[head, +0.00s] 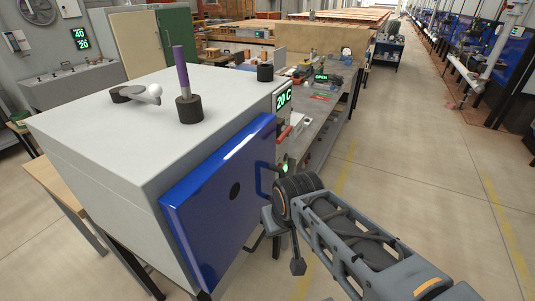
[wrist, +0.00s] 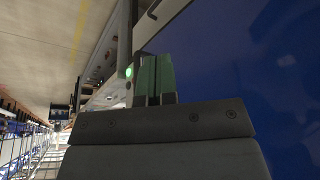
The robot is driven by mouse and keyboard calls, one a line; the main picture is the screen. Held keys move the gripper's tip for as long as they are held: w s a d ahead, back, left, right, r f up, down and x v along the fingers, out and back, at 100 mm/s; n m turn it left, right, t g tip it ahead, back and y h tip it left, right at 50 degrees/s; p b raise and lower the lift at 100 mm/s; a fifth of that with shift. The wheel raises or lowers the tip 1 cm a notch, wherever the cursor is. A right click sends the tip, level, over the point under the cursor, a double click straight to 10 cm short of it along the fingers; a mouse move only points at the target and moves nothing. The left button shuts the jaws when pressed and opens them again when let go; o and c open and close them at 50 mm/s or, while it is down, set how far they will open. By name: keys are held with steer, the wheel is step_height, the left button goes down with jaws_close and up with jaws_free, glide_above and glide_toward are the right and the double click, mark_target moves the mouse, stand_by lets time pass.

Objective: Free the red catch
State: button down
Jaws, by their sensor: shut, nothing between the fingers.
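The red catch (head: 284,134) is a small red piece beside the top right edge of the blue door (head: 215,215), below the 20 C display (head: 284,98). The blue door covers the front of the grey cabinet (head: 110,145) and carries a blue handle (head: 262,182). My gripper shows in the wrist view with its green fingers (wrist: 155,80) shut and empty, beside the blue door face (wrist: 260,80). A green light (wrist: 129,72) shows just left of the fingers. In the head view my wrist is below the catch, right of the door. I cannot make out the catch in the wrist view.
A cluttered workbench (head: 325,110) is behind the door side. Open floor (head: 410,165) lies to the right.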

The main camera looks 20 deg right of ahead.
steer(key=shift+f, duration=0.1)
steer(key=w+a+f+m+g+y+b, duration=0.1)
steer(key=w+a+f+m+y+b, duration=0.15)
steer(key=f+m+y+b, duration=0.3)
steer(key=w+a+f+m+y+b, duration=0.1)
steer(key=w+f+m+y+b, duration=0.15)
steer(key=m+y+b, duration=0.45)
steer(key=w+d+r+m+t+y+b, duration=0.1)
steer(key=w+d+m+t+y+b, duration=0.1)
steer(key=d+m+t, duration=0.5)
steer(key=w+d+r+m+t+y+b, duration=0.2)
steer(key=w+d+m+t+b, duration=0.2)
steer(key=w+d+m+t, duration=0.3)
steer(key=d+m+t, duration=0.1)
steer(key=d, duration=0.4)
steer(key=shift+w+d+r, duration=0.2)
steer(key=shift+d, duration=0.15)
